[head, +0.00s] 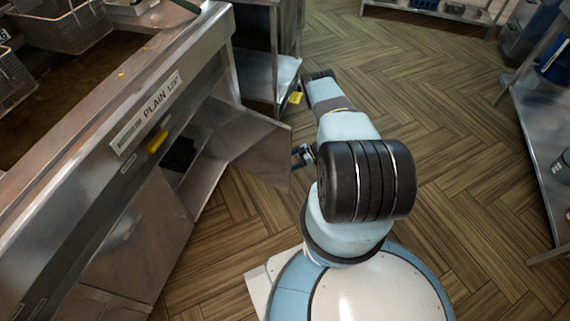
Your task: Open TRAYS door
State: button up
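A steel cabinet door (262,152) stands swung out from the front of the frying range, with its free edge towards my arm. The opening beside it shows a dark object (180,154) inside. No label reading TRAYS is legible, so I cannot tell whether this is the TRAYS door. My gripper (302,155) is just right of the door's free edge. Whether it touches the door, and how its fingers are set, is too small to tell. My arm hides part of the gripper.
The range front carries a "PLAIN" label (146,112) and a yellow piece (157,141). A lower closed panel (140,240) is nearer. Fry baskets (60,25) sit on top. A steel shelf unit (545,130) stands at right. The wooden floor (450,150) between is clear.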

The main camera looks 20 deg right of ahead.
jog(key=v, duration=1.2)
jog(key=shift+w+d+r, duration=0.1)
jog(key=shift+d+r, duration=0.15)
jog(key=shift+d, duration=0.1)
jog(key=shift+c, duration=1.3)
